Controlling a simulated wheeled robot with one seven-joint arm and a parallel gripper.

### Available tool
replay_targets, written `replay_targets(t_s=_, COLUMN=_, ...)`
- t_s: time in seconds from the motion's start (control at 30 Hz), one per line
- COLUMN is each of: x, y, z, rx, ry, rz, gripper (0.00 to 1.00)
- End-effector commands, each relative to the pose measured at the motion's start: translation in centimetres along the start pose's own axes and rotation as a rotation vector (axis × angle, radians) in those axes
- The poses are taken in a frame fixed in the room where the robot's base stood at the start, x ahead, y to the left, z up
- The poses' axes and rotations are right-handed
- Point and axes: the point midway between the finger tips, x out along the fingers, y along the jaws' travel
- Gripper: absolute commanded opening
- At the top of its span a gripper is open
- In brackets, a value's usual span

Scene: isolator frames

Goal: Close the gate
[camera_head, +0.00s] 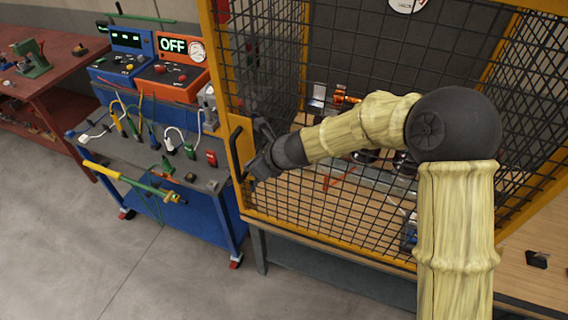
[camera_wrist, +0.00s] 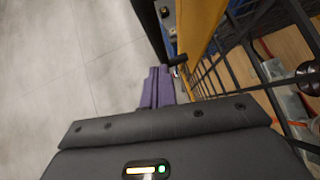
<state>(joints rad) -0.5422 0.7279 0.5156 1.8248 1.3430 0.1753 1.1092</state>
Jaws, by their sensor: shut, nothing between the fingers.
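The gate (camera_head: 222,100) is a yellow-framed panel of black wire mesh across the front of the cage. A black handle (camera_head: 235,150) is on its left upright; in the wrist view it shows as a dark stub (camera_wrist: 178,60) beside the yellow frame (camera_wrist: 200,25). I cannot tell whether the gate is fully against its frame. Contact with the gate is unclear.
A blue cart (camera_head: 205,210) with cables, a yellow-handled tool (camera_head: 130,182) and an orange box reading OFF (camera_head: 165,80) stands close left of the gate. A red bench (camera_head: 60,75) is farther left. A wooden bench (camera_head: 530,280) lies behind the mesh. The front-left floor is clear.

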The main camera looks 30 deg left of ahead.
Motion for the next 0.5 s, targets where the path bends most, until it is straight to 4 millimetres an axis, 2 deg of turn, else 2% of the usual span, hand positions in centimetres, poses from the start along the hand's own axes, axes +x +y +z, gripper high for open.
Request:
replay_targets(t_s=0.07, x=-0.6, y=-0.1, z=-1.5, rx=-0.001, ry=0.002, rz=-0.004, gripper=0.0)
replay_targets(t_s=0.13, x=-2.4, y=0.0, z=-0.9, rx=-0.004, ry=0.001, rz=-0.004, gripper=0.0)
replay_targets(t_s=0.5, x=-8.8, y=0.0, z=-1.0, rx=-0.003, ry=0.006, rz=-0.004, gripper=0.0)
